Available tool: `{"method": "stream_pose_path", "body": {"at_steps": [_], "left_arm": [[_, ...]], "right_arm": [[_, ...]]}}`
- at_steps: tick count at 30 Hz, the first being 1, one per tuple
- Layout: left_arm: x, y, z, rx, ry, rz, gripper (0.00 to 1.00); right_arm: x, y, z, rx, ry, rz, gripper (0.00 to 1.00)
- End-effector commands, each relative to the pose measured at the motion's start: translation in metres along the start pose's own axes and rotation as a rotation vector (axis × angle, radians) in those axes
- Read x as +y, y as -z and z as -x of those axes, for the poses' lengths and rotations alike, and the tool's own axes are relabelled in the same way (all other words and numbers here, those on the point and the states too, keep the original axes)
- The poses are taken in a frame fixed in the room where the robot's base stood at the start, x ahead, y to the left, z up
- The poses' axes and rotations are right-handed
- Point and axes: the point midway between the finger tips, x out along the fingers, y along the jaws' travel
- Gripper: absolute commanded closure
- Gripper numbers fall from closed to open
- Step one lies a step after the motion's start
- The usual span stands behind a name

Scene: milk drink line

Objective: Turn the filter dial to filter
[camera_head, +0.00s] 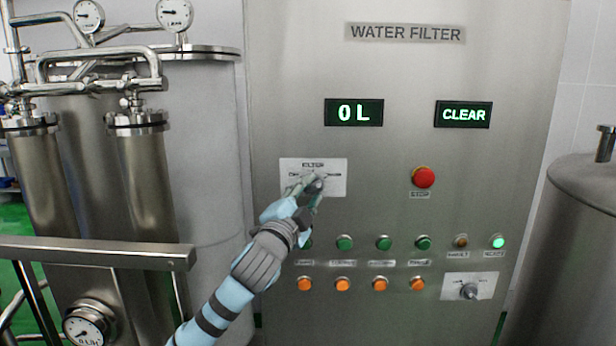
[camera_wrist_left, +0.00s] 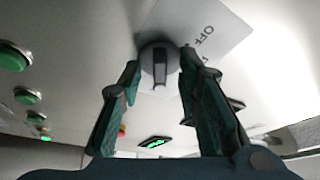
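The filter dial is a grey knob (camera_head: 314,184) on a white plate (camera_head: 335,164) labelled FILTER, at the left of the steel WATER FILTER panel. My left gripper (camera_head: 304,184) reaches up to it from below and covers part of the plate. In the left wrist view, the round knob (camera_wrist_left: 159,62) with its raised grip bar lies between the two fingertips (camera_wrist_left: 160,70). The fingers stand apart on either side, close to the knob's rim; contact is not clear. The plate (camera_wrist_left: 205,30) shows the word OFF beside the knob. The dial's setting cannot be read. My right gripper is not in view.
The displays read 0 L (camera_head: 354,112) and CLEAR (camera_head: 463,114). A red stop button (camera_head: 423,177) is right of the dial. Rows of green (camera_head: 384,243) and orange (camera_head: 380,284) buttons lie below, with another knob (camera_head: 469,291) at lower right. Steel tanks flank the panel.

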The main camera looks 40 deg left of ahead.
Motion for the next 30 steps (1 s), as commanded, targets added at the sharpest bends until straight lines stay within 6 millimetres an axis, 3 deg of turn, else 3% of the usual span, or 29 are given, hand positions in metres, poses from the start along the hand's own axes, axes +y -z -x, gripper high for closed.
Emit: {"method": "stream_pose_path", "body": {"at_steps": [10,16,30], "left_arm": [[0.0019,-0.0002,-0.0056,0.002,0.0,0.0,0.71],[0.0017,-0.0004,-0.0054,0.001,0.0,0.0,1.0],[0.0023,-0.0008,-0.0051,0.002,0.017,0.035,1.0]], "right_arm": [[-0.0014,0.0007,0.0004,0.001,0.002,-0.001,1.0],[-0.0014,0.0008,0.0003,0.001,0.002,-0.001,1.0],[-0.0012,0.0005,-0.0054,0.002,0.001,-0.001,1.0]]}}
